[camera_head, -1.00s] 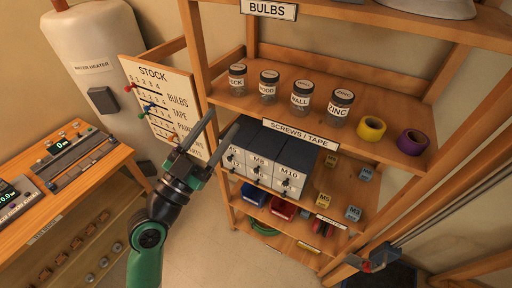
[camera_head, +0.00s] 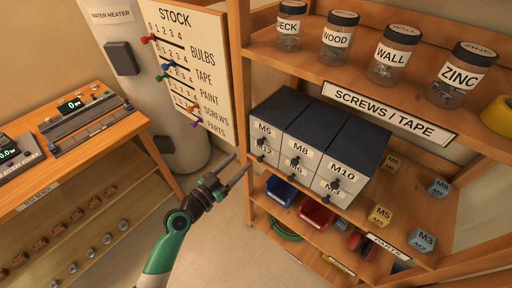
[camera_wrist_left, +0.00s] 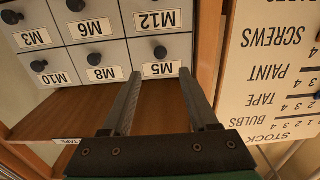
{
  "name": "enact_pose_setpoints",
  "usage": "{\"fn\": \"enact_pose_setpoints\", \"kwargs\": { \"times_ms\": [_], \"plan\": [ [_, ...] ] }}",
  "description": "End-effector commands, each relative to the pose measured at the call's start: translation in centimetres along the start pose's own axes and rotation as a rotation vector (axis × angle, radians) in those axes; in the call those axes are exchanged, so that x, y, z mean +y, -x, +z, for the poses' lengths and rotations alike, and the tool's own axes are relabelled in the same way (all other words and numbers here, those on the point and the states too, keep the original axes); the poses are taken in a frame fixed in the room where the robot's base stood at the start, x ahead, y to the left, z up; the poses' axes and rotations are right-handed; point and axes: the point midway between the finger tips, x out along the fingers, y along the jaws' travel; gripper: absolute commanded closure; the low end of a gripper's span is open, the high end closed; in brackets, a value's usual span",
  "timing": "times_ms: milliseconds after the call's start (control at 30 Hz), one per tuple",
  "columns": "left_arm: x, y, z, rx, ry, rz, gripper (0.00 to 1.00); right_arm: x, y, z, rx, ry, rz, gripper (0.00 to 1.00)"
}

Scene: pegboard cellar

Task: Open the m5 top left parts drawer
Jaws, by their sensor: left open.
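The M5 drawer (camera_head: 264,131) is the top left one of a dark-topped parts cabinet (camera_head: 319,123) and looks shut. In the left wrist view, which is upside down, the M5 drawer (camera_wrist_left: 163,46) shows its dark knob just above its label. My left gripper (camera_head: 241,163) is open and empty, in front of and below the cabinet's left side in the head view. In the left wrist view, its fingers (camera_wrist_left: 160,76) point at the M5 drawer, one on either side of its label, with the knob lined up between them. Contact cannot be told. My right gripper is not in view.
The M8 drawer (camera_head: 300,150) and M10 drawer (camera_head: 342,172) sit to the right. A shelf post (camera_head: 240,75) and stock board (camera_head: 188,75) stand left of the cabinet. Jars such as the zinc jar (camera_head: 461,75) stand on the shelf above. Blue (camera_head: 281,191) and red bins sit below.

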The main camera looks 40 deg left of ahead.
Motion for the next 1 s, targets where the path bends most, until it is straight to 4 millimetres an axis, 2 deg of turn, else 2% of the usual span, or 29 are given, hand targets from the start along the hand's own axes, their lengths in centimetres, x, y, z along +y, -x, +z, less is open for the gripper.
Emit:
{"fn": "enact_pose_setpoints", "kwargs": {
  "times_ms": [200, 400, 533, 767, 1000],
  "plan": [
    [0.1, -5.1, -0.1, 0.002, 0.000, 0.002, 0.40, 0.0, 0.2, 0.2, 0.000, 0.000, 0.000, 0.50],
    [0.0, -8.4, 0.0, 0.002, 0.001, 0.001, 0.40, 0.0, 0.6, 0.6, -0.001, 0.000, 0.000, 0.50],
    [0.1, -9.3, -0.1, 0.001, -0.001, 0.001, 0.40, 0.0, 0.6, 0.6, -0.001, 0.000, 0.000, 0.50],
    [0.0, -9.4, -0.1, 0.002, -0.001, 0.000, 0.40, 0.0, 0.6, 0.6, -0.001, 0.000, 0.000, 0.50],
    [0.0, -9.3, -0.1, 0.001, 0.000, 0.000, 0.81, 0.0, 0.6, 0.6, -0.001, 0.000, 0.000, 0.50]
  ]
}}
